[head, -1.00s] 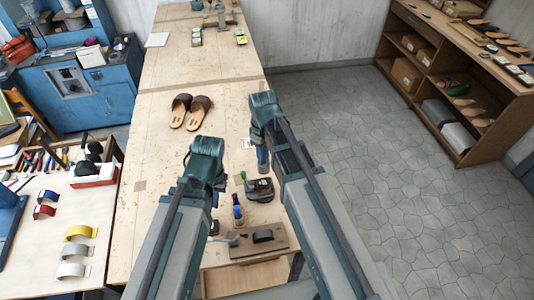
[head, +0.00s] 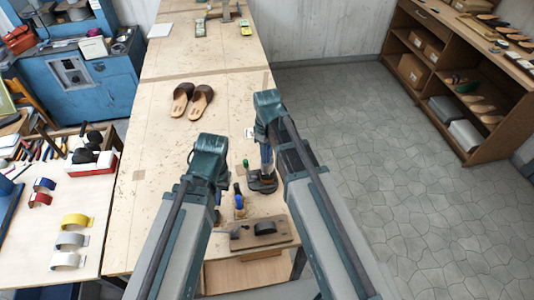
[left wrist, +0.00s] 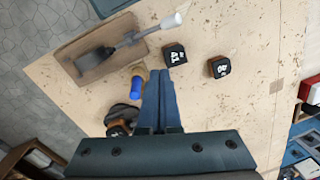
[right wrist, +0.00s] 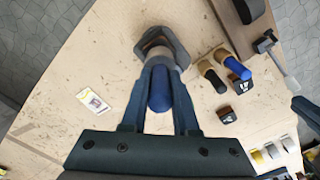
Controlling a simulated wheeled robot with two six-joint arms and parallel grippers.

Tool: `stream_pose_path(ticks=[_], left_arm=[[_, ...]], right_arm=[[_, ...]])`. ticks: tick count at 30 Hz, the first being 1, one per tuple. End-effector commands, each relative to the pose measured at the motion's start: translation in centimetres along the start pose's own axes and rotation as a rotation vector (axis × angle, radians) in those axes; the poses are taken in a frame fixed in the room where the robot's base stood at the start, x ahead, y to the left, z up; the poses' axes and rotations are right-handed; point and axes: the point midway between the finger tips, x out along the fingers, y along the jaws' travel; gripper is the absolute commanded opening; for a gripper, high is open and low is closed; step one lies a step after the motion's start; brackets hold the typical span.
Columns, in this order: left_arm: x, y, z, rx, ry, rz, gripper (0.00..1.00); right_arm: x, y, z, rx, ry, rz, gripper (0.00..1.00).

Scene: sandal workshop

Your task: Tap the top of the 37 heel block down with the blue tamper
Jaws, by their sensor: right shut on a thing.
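My right gripper (right wrist: 158,92) is shut on the blue handle of the tamper (right wrist: 161,88), which also shows in the head view (head: 266,156). The tamper is upright over a dark holder (head: 262,183), which also shows in the right wrist view (right wrist: 160,42). A brown block with a dark top (left wrist: 118,127) shows at the holder in the left wrist view; its number is not readable, and I cannot tell whether the tamper touches it. My left gripper (left wrist: 162,118) is shut and empty, above the bench left of the holder.
Two loose blocks, one marked 41 (left wrist: 174,55) and another (left wrist: 219,67), stand on the bench. Blue (right wrist: 229,65) and black (right wrist: 211,76) handled tools lie near the holder. A board with a dark part (head: 262,231) is at the near edge. Sandals (head: 192,100) lie farther back.

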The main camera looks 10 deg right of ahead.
Motion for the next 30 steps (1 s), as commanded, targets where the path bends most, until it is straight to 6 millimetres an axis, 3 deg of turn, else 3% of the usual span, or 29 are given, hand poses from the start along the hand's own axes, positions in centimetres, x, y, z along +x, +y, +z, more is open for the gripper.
stream_pose_path(ticks=[12, 20, 21, 30], left_arm=[[0.1, 0.0, 0.0, 0.0, 0.0, 0.0, 0.0], [3.6, 0.3, -0.2, 0.0, 0.0, 0.0, 0.0], [2.5, 0.2, -0.1, 0.0, 0.0, 0.0, 0.0], [-0.4, 0.0, 0.0, 0.0, 0.0, 0.0, 0.0]], right_arm=[[0.1, 0.0, 0.0, 0.0, 0.0, 0.0, 0.0], [3.6, 0.0, 0.0, 0.0, 0.0, 0.0, 0.0], [2.5, 0.0, 0.0, 0.0, 0.0, 0.0, 0.0], [-0.4, 0.0, 0.0, 0.0, 0.0, 0.0, 0.0]])
